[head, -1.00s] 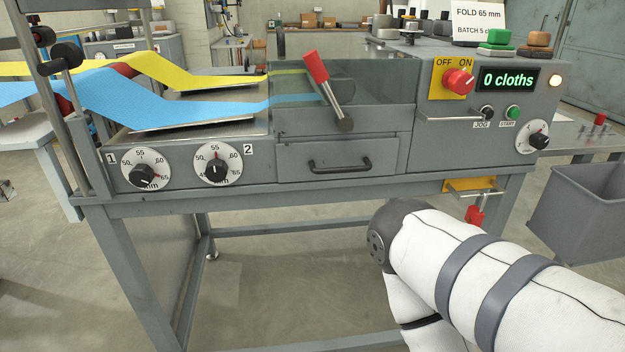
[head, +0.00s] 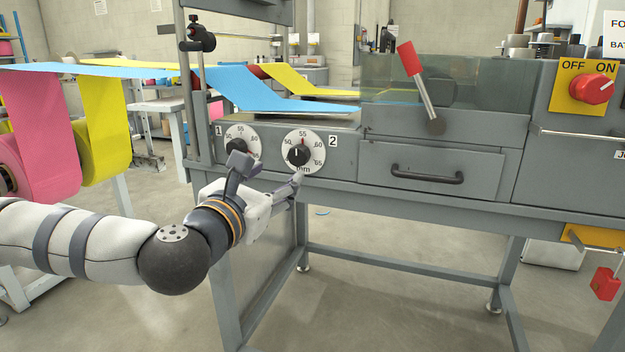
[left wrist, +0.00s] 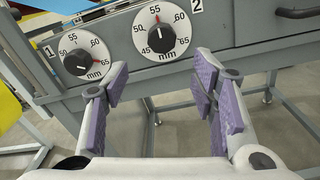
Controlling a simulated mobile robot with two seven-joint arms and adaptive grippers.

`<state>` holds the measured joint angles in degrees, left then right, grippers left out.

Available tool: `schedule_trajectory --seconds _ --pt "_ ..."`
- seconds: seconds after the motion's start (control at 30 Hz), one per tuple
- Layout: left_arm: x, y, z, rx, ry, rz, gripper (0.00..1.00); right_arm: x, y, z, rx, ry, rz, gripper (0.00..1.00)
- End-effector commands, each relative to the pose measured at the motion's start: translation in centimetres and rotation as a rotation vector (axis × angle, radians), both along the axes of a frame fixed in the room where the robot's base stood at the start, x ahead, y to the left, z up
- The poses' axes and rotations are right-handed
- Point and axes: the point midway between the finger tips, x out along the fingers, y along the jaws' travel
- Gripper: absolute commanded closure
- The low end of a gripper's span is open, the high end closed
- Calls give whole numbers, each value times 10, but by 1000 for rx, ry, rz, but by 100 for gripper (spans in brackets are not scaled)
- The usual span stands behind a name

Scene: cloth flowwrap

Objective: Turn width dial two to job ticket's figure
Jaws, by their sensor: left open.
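Width dial two (head: 303,151) is a white round scale with a black knob on the grey machine front, beside the label 2. Its red mark stands near 55, at the top; it also shows in the left wrist view (left wrist: 161,31). My left gripper (head: 268,176) is open and empty, in front of and just below the dials, touching neither as far as I can see. In the left wrist view its purple-padded fingers (left wrist: 161,85) stand apart below dial two. The job ticket (head: 618,32) is cut off at the right edge; its figure is out of view.
Dial one (head: 240,143) sits left of dial two, partly hidden by a finger; its red mark points toward 65 in the left wrist view. A drawer handle (head: 427,175), a red-handled lever (head: 418,78) and an OFF/ON switch (head: 592,89) are to the right.

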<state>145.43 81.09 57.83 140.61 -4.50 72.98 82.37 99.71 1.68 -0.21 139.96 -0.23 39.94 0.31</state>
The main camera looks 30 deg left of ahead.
Motion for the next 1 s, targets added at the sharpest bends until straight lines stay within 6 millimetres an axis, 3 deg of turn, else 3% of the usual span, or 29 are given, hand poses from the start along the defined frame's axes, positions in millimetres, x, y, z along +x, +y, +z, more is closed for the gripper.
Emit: schedule_trajectory --seconds 0.03,0.1,0.3,0.5,0.87,1.0 --pt "4 1 -13 -2 3 -2 48 -10 0 -20 0 32 0 60" --pt "6 0 -8 -2 -7 -10 48 -17 0 -35 0 53 0 60" --pt "57 12 6 3 -11 -12 48 -14 0 -29 0 45 0 60" --pt "90 20 7 2 -11 -12 48 -14 0 -29 0 45 0 60" --pt "99 22 6 1 -11 -13 48 -14 0 -29 0 45 0 60" --pt "99 22 6 1 -11 -14 80 -14 0 -29 0 45 0 60"
